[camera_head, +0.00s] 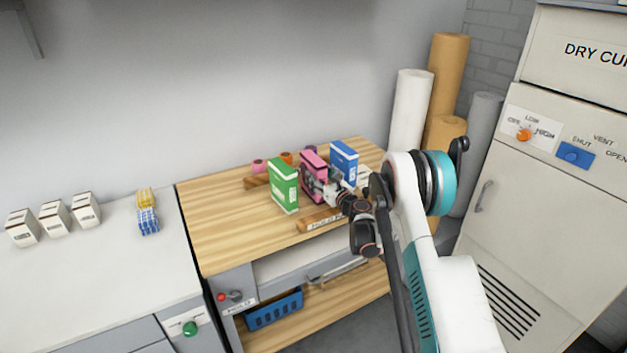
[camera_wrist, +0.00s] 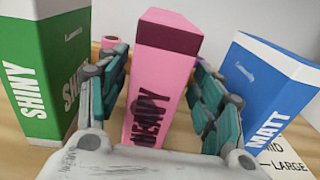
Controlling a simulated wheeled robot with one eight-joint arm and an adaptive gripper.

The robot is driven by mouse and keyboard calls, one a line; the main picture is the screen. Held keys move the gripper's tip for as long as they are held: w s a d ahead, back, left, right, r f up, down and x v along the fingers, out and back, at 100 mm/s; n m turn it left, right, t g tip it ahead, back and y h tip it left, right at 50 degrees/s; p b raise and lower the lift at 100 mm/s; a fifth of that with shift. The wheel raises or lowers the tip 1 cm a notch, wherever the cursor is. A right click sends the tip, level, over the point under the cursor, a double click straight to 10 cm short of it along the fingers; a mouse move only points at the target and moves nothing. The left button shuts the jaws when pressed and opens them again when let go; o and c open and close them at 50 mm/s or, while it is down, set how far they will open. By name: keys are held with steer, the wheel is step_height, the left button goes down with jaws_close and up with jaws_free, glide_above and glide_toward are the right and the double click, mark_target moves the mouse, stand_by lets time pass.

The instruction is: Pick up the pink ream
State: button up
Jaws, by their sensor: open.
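The pink ream (camera_head: 312,168) stands upright on the wooden bench top, between a green ream (camera_head: 284,186) and a blue ream (camera_head: 344,160). My gripper (camera_head: 325,187) is at the pink ream's front. In the wrist view my gripper (camera_wrist: 158,100) is open, with one finger on each side of the pink ream. A gap shows at the left finger; the right finger is close to the ream, and I cannot tell if it touches. The pink ream's lower part is partly hidden by my gripper.
The green ream (camera_wrist: 45,70) reads "SHINY" and stands close left of my fingers; the blue ream (camera_wrist: 265,90) reads "MATT" and stands close right. Small rolls (camera_head: 259,166) lie behind. A labelled wooden strip (camera_head: 318,220) runs along the bench front. Bench top at left is clear.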

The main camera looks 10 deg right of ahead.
steer(key=b+x, duration=0.1)
steer(key=x, duration=0.3)
steer(key=shift+a+f, duration=0.1)
steer(key=shift+a, duration=0.15)
steer(key=shift+c, duration=0.6)
jaws_close()
